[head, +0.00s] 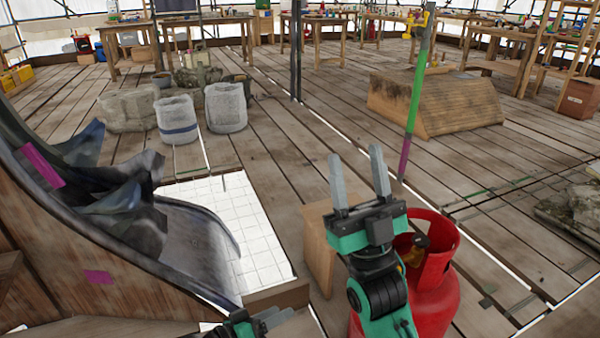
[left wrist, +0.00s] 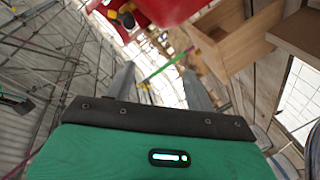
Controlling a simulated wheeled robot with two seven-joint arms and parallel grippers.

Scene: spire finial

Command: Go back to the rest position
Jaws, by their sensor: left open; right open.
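My right gripper (head: 354,156) is green and black with two grey fingers. It points up and away in the head view, its fingers spread and nothing between them. It stands in front of a wooden box and beside a red gas cylinder. My left gripper (head: 274,319) shows only in part at the bottom edge of the head view, low and left of the right one. In the left wrist view its two grey fingers (left wrist: 157,74) stand apart with nothing held between them. Most of the left arm is hidden below the head view.
The red gas cylinder (head: 433,285) and wooden box (head: 318,245) stand close by the right arm. A curved timber structure with grey sheeting (head: 195,240) fills the left. A green and magenta pole (head: 415,100) stands behind. Sacks (head: 226,107) and open plank floor lie beyond.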

